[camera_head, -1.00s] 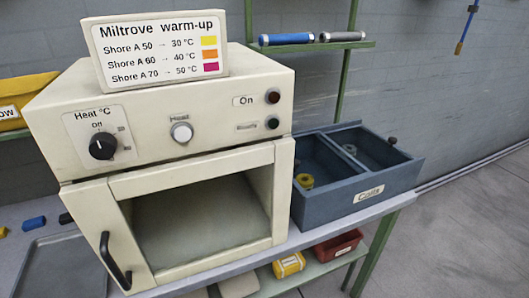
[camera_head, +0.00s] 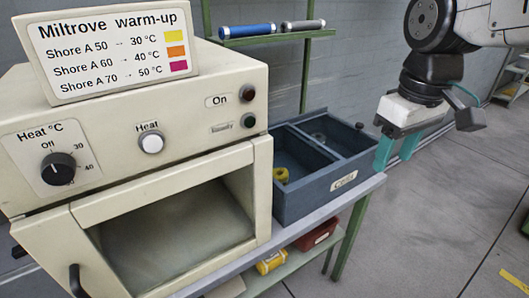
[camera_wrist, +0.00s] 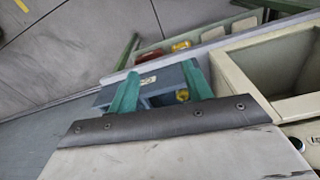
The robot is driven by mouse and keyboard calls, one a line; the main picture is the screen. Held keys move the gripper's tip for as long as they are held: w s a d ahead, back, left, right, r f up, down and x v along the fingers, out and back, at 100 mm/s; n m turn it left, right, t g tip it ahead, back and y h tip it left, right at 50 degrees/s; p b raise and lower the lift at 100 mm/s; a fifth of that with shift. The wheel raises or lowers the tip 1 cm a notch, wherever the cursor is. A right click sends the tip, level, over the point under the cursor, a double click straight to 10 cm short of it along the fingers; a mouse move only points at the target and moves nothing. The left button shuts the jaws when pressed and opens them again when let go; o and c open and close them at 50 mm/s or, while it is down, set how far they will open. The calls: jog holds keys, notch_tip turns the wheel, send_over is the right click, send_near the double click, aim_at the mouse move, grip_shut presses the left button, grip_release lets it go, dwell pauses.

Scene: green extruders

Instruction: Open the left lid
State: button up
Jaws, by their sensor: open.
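The blue-grey box (camera_head: 315,202) labelled "Coils" stands at the right end of the bench, with two compartments side by side. A yellow coil (camera_head: 281,174) sits in its left compartment. Small dark knobs (camera_head: 360,126) show at the box's back and right. I cannot make out a clear lid panel; the compartments' insides are visible. My gripper (camera_head: 397,158) has teal fingers, points down and is open and empty, just right of the box. In the wrist view, my gripper (camera_wrist: 160,80) has its fingers apart with the box (camera_wrist: 145,82) between and beyond them.
The cream oven (camera_head: 262,190) stands close left of the box, its front opening facing forward. A shelf (camera_head: 275,38) with a blue roller and a grey roller is behind. A red bin (camera_head: 318,234) and a yellow item (camera_head: 271,262) lie on the lower shelf.

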jog(key=w+a+f+n, duration=0.2)
jog(key=w+a+n, duration=0.1)
jog(key=w+a, duration=0.4)
jog(key=w+a+f+n, duration=0.3)
jog(key=w+a+n, duration=0.1)
jog(key=w+a, duration=0.3)
jog(key=w+a+f+n, duration=0.3)
jog(key=w+a, duration=0.4)
jog(key=w, duration=0.1)
jog(key=shift+f+g, duration=0.15)
jog(key=shift+g, duration=0.25)
notch_tip(320, 180, down, 8)
jog(key=shift+r, duration=0.15)
grip_shut()
